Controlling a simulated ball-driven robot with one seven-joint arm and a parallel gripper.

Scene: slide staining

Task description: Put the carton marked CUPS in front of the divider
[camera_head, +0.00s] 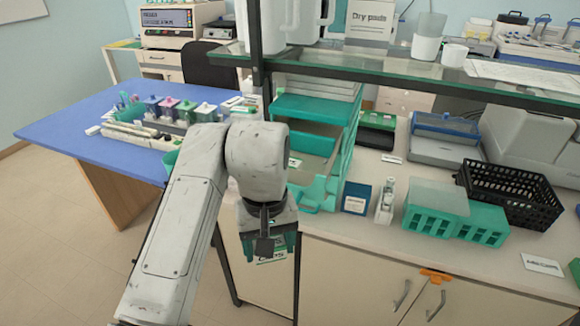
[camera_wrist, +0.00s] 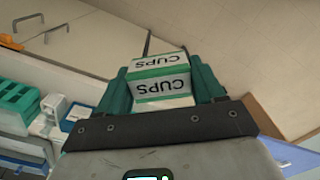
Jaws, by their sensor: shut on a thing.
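The white and green carton marked CUPS (camera_wrist: 162,84) sits between the teal fingers of my gripper (camera_wrist: 164,76) in the wrist view, with its lettering upside down there. In the head view my gripper (camera_head: 270,246) points down and holds the carton (camera_head: 272,259) in front of the bench's front edge, with cabinet and floor behind it. The gripper hides most of the carton there. I cannot pick out with certainty which thing is the divider.
A teal tray rack (camera_head: 343,150), a dark blue box (camera_head: 356,198), a teal rack (camera_head: 433,220) and a black basket (camera_head: 510,190) stand on the bench. A glass shelf (camera_head: 400,68) overhangs it, carrying a Dry pads carton (camera_head: 369,20).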

